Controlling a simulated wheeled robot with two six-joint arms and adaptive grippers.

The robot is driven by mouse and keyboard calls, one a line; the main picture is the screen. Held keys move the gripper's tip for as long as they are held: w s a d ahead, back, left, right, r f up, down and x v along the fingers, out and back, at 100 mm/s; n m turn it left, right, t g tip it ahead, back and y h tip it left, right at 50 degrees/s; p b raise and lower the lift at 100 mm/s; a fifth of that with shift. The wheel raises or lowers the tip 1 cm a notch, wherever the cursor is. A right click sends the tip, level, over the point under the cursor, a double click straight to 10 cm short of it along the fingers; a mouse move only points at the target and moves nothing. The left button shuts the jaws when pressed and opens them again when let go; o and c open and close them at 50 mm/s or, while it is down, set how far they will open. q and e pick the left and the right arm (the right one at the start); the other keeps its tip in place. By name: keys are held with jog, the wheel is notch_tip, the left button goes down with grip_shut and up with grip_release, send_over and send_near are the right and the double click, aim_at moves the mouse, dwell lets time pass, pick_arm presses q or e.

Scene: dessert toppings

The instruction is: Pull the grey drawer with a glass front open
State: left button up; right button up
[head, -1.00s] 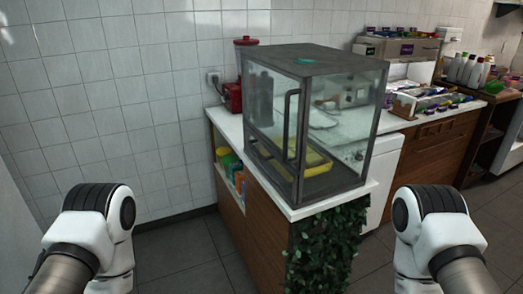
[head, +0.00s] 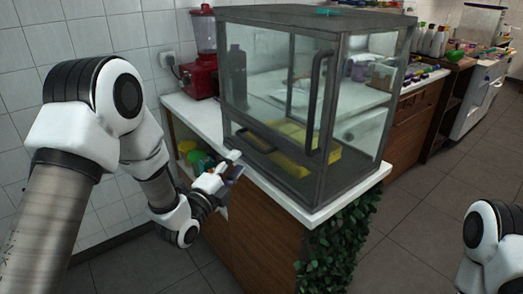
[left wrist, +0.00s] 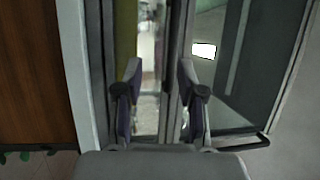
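A long dark upright handle (head: 314,110) sits near the right edge of that front. My left gripper (head: 236,164) is at the lower left of the front, low and well away from the handle. In the left wrist view my left gripper (left wrist: 160,72) is open and empty, facing the glass and a dark frame bar. A dark bar that looks like the handle (left wrist: 245,143) shows at lower right. My right gripper is out of view.
Yellow things (head: 298,145) lie inside the case. A red blender (head: 203,55) stands behind it on the white counter (head: 183,105). Green leaves (head: 335,240) hang at the counter's front corner. Grey floor (head: 415,225) lies open to the right.

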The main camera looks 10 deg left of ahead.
aim_at(251, 142)
pick_arm(q)
jog(key=x, duration=0.2)
jog(key=r+x, duration=0.1)
jog(key=x, duration=0.2)
jog(key=r+p+x, duration=0.1)
jog(key=x, duration=0.1)
jog(key=shift+w+d, duration=0.2)
jog(key=shift+d, duration=0.05)
grip_shut()
